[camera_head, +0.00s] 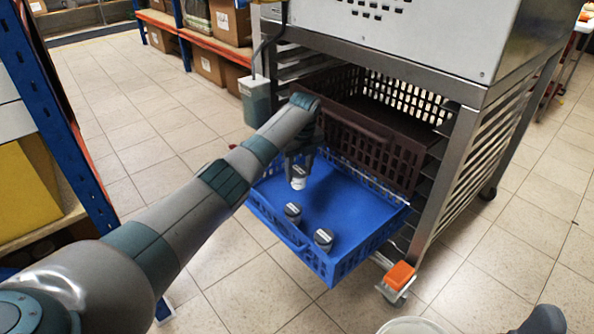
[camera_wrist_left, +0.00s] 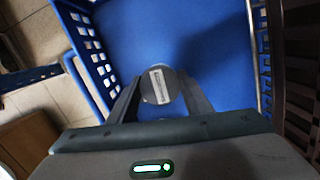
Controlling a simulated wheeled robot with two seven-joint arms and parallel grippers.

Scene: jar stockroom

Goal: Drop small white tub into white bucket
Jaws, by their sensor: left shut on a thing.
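My left gripper (camera_head: 299,165) is shut on the small white tub (camera_head: 299,182), which has a white body and a grey lid. It holds the tub over the blue crate (camera_head: 352,270). In the left wrist view the tub's round grey lid (camera_wrist_left: 158,84), with a pale label, sits between the fingers above the blue crate floor (camera_wrist_left: 215,40). A white bucket (camera_head: 410,327) shows only its rim and a little of its inside at the bottom edge of the head view. My right gripper is not in view.
An orange block (camera_head: 400,275) is at the rack's foot. Tiled floor lies open at right.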

